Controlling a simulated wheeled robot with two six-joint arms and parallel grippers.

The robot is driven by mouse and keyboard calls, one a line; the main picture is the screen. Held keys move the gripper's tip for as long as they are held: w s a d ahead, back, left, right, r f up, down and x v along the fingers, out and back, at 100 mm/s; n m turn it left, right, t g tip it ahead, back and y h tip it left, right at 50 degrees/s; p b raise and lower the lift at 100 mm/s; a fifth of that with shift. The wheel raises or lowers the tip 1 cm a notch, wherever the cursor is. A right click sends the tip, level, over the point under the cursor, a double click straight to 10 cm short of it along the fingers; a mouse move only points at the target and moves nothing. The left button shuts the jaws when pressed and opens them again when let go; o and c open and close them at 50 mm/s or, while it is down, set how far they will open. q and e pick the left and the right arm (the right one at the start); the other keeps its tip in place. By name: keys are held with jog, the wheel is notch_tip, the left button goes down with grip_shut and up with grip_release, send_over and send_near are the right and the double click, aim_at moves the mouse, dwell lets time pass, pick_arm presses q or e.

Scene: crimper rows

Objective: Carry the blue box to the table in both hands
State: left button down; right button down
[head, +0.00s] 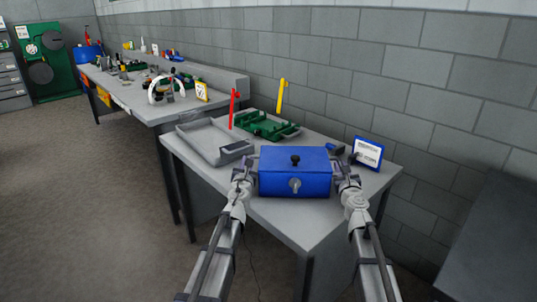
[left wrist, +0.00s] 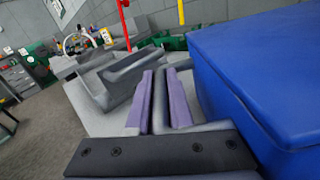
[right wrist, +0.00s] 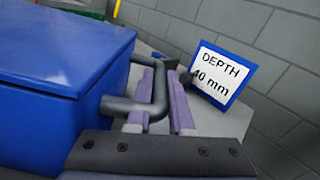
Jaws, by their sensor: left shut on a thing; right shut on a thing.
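The blue box (head: 294,183) has a black knob on its lid and a grey knob on its front. It is level over the near table (head: 285,222); I cannot tell whether its base touches the top. My left gripper (head: 250,168) is shut on the box's left side; its purple fingers (left wrist: 164,90) are beside the blue wall (left wrist: 260,80), and the grip itself is partly hidden. My right gripper (head: 343,172) is shut on the box's right side. In the right wrist view its fingers (right wrist: 166,88) close around a dark bent handle (right wrist: 132,104).
A grey tray (head: 190,140), a green tray (head: 265,126), a red post (head: 233,108) and a yellow post (head: 281,95) stand left of and behind the box. A blue-framed sign (head: 367,153) stands close on the right. The table's front left is clear. A cluttered bench (head: 150,113) lies beyond.

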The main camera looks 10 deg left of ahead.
pick_arm(q)
jog(key=c, duration=1.1)
grip_release()
pick_arm(e)
jog(key=c, duration=1.1)
grip_release()
pick_arm(q)
jog(key=o, duration=0.3)
pick_arm(e)
jog(key=o, duration=0.3)
pick_arm(q)
jog(key=s, duration=0.8)
jog(key=s+d, duration=0.1)
jog(key=s, duration=0.3)
jog(key=shift+s, duration=0.1)
pick_arm(e)
jog(key=s, duration=0.8)
jog(key=s+d, duration=0.1)
jog(key=s, duration=0.3)
pick_arm(q)
jog(key=shift+f, duration=0.1)
pick_arm(e)
jog(key=shift+s+f, duration=0.1)
jog(key=shift+s, duration=0.05)
